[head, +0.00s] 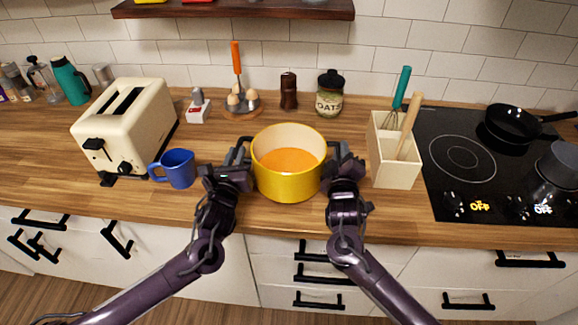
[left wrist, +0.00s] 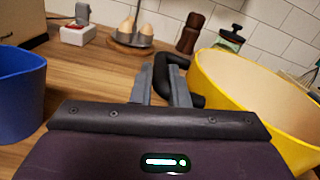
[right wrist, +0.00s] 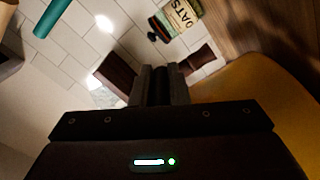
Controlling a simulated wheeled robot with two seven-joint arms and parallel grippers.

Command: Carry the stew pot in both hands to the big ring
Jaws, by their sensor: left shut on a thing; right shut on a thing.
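The yellow stew pot (head: 287,180) with orange stew inside is at the middle of the counter, upright. My left gripper (head: 240,162) is shut on its left handle, a dark loop that shows in the left wrist view (left wrist: 172,62). My right gripper (head: 338,162) is at the pot's right side, shut on the right handle, which my fingers mostly hide. I cannot tell whether the pot's base touches the counter. The big ring (head: 462,158) is the large marked circle on the black hob (head: 440,192) at the right, with nothing on it.
A cream utensil box (head: 395,172) with a whisk and spoon stands between the pot and the hob. A blue mug (head: 178,170) is left of my left gripper, near a toaster (head: 125,125). A frying pan (head: 512,124) and grey pot (head: 560,165) occupy the hob's right side.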

